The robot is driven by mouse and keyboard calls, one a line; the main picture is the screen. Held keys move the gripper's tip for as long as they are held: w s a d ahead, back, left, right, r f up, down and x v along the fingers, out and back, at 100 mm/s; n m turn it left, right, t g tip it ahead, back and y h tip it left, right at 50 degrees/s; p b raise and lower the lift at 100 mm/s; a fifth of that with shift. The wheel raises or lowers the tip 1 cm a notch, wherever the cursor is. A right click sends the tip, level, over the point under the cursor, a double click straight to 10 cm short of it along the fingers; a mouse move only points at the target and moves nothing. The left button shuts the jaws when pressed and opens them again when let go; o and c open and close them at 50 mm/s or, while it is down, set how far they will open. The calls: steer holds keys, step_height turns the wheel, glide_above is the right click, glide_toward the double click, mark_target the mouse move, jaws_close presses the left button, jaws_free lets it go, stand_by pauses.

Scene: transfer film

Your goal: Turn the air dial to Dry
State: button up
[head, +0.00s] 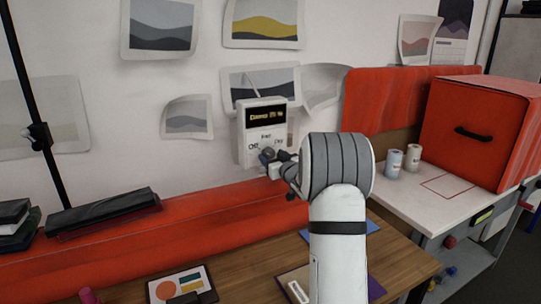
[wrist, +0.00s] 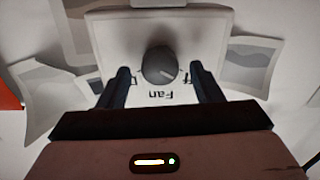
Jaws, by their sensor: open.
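A white control box (head: 249,133) hangs on the wall, with a dark display and the labels Fan at the top, Off at left and Dry at right in the head view. Its round dark dial (wrist: 159,64) shows in the wrist view, where the box appears upside down. A light mark on the dial points right and slightly down there, toward a label mostly hidden by a finger, seemingly Off. My gripper (wrist: 163,88) is open, with one finger on each side of the dial and gaps visible. In the head view, my gripper (head: 270,163) partly hides the dial.
Papers with wavy prints (head: 187,117) hang around the box. Below is a red ledge (head: 190,218) behind a wooden desk (head: 240,265). At right, a white bench (head: 432,177) holds two small cylinders (head: 393,163) and a red case (head: 478,130).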

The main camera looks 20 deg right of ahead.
steer(key=shift+w, duration=0.35)
steer(key=shift+c, duration=0.6)
